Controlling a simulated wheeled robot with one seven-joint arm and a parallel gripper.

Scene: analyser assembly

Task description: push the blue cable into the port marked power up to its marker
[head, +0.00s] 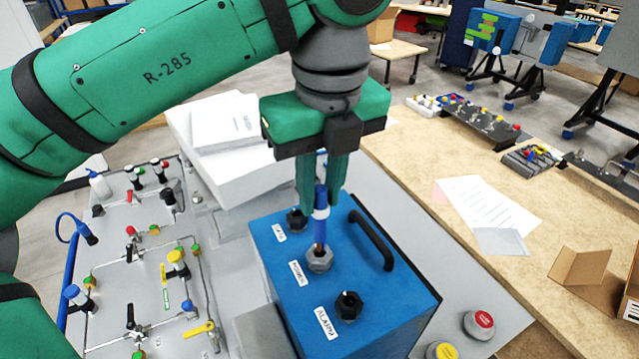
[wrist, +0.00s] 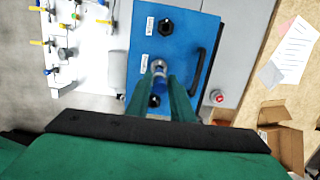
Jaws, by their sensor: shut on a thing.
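My gripper (head: 321,200) is shut on the blue cable (head: 321,229), which stands about upright above the blue analyser box (head: 375,305). The cable's lower end meets the middle port (head: 319,261), whose label (head: 299,273) seems to read POWER. A pale band (head: 320,213), perhaps the marker, shows on the cable just below the fingertips, clearly above the port's rim. How deep the end sits inside is hidden. In the wrist view, my gripper's fingers (wrist: 165,88) flank the cable over the port (wrist: 158,66).
The box's ALARM port (head: 348,305) is nearer and another port (head: 296,219) is farther. A black handle (head: 371,240) rises right of the cable. A panel with valves and pipes (head: 150,260) stands left. A red button (head: 479,324) and a yellow one (head: 441,351) sit right of the box.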

